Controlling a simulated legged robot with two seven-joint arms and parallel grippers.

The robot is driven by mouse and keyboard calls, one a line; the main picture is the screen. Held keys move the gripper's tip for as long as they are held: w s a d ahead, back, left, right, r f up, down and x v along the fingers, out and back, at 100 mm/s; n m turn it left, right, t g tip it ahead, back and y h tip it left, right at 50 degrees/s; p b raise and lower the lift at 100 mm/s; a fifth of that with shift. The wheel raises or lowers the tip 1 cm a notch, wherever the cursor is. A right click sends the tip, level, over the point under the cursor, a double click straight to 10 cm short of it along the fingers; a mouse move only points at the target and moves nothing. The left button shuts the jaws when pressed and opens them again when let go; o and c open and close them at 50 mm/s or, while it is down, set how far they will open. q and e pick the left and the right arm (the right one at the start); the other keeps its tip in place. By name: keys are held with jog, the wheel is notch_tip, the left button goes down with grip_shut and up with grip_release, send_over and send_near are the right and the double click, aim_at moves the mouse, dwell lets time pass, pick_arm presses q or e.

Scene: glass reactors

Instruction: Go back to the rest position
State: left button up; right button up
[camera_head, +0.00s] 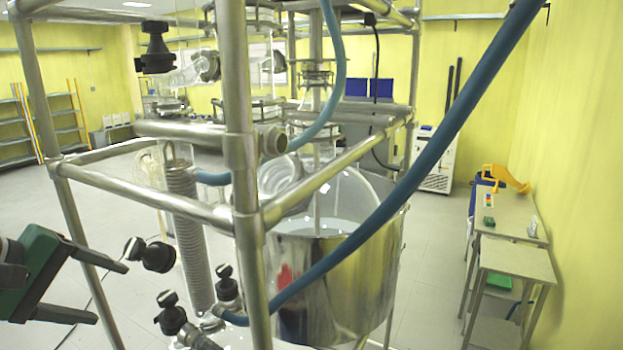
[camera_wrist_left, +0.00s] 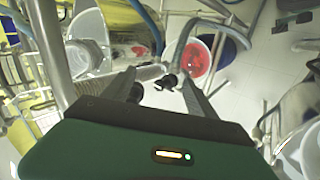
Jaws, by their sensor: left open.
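My left gripper (camera_head: 112,291) comes in from the left edge in the head view. It is green with dark fingers, open, with nothing between the fingers. A black valve knob (camera_head: 150,255) stands just to the right of its fingertips, apart from them in the picture. In the left wrist view the two fingers of the left gripper (camera_wrist_left: 160,84) are spread, and a black knob (camera_wrist_left: 167,82) shows beyond and between their tips. I cannot tell how far the knob is from them. My right gripper is in neither view.
A metal pipe frame (camera_head: 240,150) stands close in front, around a steel vessel (camera_head: 345,280) and a coiled glass condenser (camera_head: 187,240). A blue hose (camera_head: 425,160) crosses it. More black knobs (camera_head: 170,312) sit low down. Small tables (camera_head: 515,262) stand at right; open floor lies around.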

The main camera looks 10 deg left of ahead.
pick_arm(q)
notch_tip(320, 180, down, 12)
jog(key=w+m+g+b, duration=0.1)
jog(key=w+g+b, duration=0.1)
jog(key=w, duration=0.1)
jog(key=s+d+f+m+g+y+b, duration=0.1)
jog(key=s+d+f+m, duration=0.2)
jog(key=f, duration=0.8)
jog(key=s+d+f+m+g+y+b, duration=0.1)
jog(key=s+d+f+m+b, duration=0.1)
jog(key=s+d+f+m, duration=0.2)
jog(key=s+d+f+m+g+y+b, duration=0.1)
jog(key=d+f, duration=0.7)
jog(key=f, duration=1.1)
jog(key=shift+s+f+m+b, duration=0.4)
jog(key=shift+s+m+b, duration=0.25)
jog(key=shift+s+m, duration=0.7)
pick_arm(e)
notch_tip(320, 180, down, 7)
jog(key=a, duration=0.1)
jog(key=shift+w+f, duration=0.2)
pick_arm(q)
jog(key=shift+w+a+f, duration=0.1)
jog(key=shift+w+a, duration=0.05)
jog(key=shift+a, duration=0.1)
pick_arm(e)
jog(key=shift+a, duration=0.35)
